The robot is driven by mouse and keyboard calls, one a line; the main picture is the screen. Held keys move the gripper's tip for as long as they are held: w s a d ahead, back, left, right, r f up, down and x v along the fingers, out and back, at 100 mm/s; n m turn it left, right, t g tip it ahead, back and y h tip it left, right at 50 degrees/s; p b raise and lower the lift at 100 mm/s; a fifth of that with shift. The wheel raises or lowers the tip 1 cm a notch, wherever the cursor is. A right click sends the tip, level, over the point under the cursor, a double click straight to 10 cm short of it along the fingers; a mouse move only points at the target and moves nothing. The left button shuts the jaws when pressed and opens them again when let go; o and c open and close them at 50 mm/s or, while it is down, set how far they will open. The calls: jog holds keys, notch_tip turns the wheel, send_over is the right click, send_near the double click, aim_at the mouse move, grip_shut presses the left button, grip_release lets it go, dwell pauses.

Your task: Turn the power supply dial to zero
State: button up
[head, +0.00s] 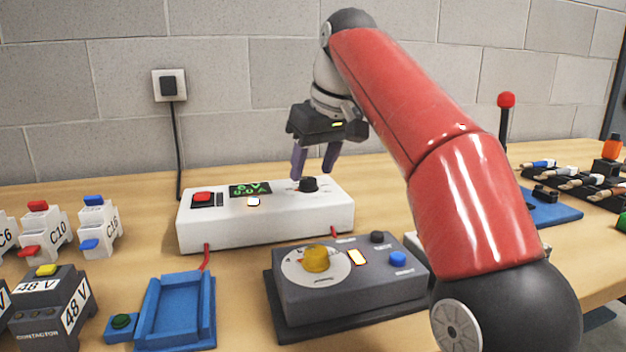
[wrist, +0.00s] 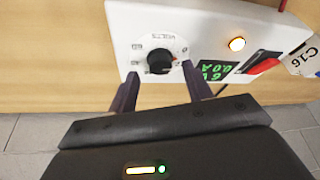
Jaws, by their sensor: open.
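The white power supply (head: 265,227) stands on the bench near the wall, with a red switch (head: 203,198), a lit orange lamp (head: 253,202) and a green display (head: 250,189). The display seems to read 6 V and 0.0 A. Its black dial (head: 308,184) is on the right of the top face. In the wrist view the dial (wrist: 160,60) sits on a round white scale marked VOLTS; its pointer position is too small to tell. My gripper (head: 313,175) is open, fingers pointing down on either side of the dial. I cannot tell whether they touch it.
A grey motor box (head: 350,290) with a yellow knob stands in front of the supply. A blue cradle (head: 176,312), a contactor (head: 50,305) and several breakers (head: 97,230) are at left. A wall socket (head: 169,85) is behind.

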jog(key=shift+x, duration=0.95)
jog(key=shift+r, duration=0.1)
jog(key=c, duration=1)
jog(key=shift+o, duration=0.2)
jog(key=shift+r+n+p, duration=0.15)
jog(key=shift+n+p, duration=0.15)
jog(key=shift+n, duration=0.1)
jog(key=shift+d+r+n+g+y+p, duration=0.1)
jog(key=shift+n+g+y+p, duration=0.3)
jog(key=shift+n+p, duration=0.5)
jog(key=shift+w+f+n+y+p, duration=0.15)
jog(key=shift+n+p, duration=0.1)
jog(key=shift+n, duration=0.3)
jog(key=shift+f+n+y+p, duration=0.1)
jog(key=shift+n+y+p, duration=0.1)
jog(key=shift+n, duration=0.35)
jog(key=o, duration=1)
jog(key=shift+c, duration=0.2)
